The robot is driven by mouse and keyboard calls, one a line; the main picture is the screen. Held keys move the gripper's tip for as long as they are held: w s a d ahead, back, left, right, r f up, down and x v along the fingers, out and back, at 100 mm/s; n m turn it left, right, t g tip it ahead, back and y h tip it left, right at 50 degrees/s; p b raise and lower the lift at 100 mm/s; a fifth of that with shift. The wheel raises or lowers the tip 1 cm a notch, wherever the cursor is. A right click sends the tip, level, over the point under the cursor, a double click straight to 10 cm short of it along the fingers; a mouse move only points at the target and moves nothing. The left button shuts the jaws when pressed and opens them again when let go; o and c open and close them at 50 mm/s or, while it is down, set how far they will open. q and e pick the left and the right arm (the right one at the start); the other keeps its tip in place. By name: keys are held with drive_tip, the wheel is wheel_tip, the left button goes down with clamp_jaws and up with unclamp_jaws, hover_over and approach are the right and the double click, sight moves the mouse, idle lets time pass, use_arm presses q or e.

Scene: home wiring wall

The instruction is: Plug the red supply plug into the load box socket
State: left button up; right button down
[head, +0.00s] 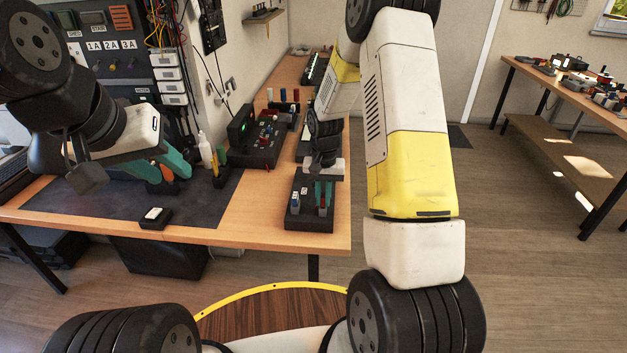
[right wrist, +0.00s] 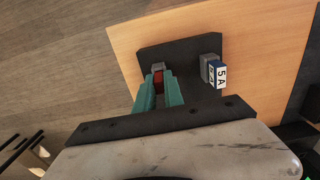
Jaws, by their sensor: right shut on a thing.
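My right gripper (head: 323,203) points down over a black box (head: 308,222) at the table's front right corner. It is shut on the red plug (head: 323,211). In the right wrist view the red plug (right wrist: 158,80) sits between the teal fingers (right wrist: 158,92), right by a small grey block (right wrist: 158,66) on the black box (right wrist: 183,57). The fingers hide the plug's lower part, and I cannot tell whether it is seated in a socket. My left gripper (head: 168,170) hangs over the dark mat, its teal fingers apart, with something orange showing between them.
A blue and white module marked 5A (right wrist: 217,73) stands on the black box beside the plug. A black unit with a green light (head: 258,140) stands farther back. A small black block (head: 155,217) lies near the front edge. The dark mat (head: 90,205) is mostly clear.

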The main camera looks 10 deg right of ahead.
sight(323, 196)
drive_tip(key=shift+f, duration=0.1)
drive_tip(key=c, duration=1.4)
unclamp_jaws()
drive_tip(key=shift+o, duration=0.2)
drive_tip(key=shift+r, duration=3.9)
drive_tip(key=shift+r, duration=0.1)
drive_tip(key=s+r+t, duration=0.2)
drive_tip(key=s+r, duration=0.2)
drive_tip(key=r, duration=0.6)
drive_tip(key=s+a+r+n+t+y, duration=0.1)
drive_tip(key=s+r+n+t, duration=0.1)
drive_tip(key=s+r, duration=0.4)
drive_tip(key=s+a+r+n+t+y, duration=0.1)
drive_tip(key=s+r, duration=0.6)
drive_tip(key=s, duration=0.7)
drive_tip(key=shift+n+t, duration=0.4)
drive_tip(key=shift+t, duration=0.2)
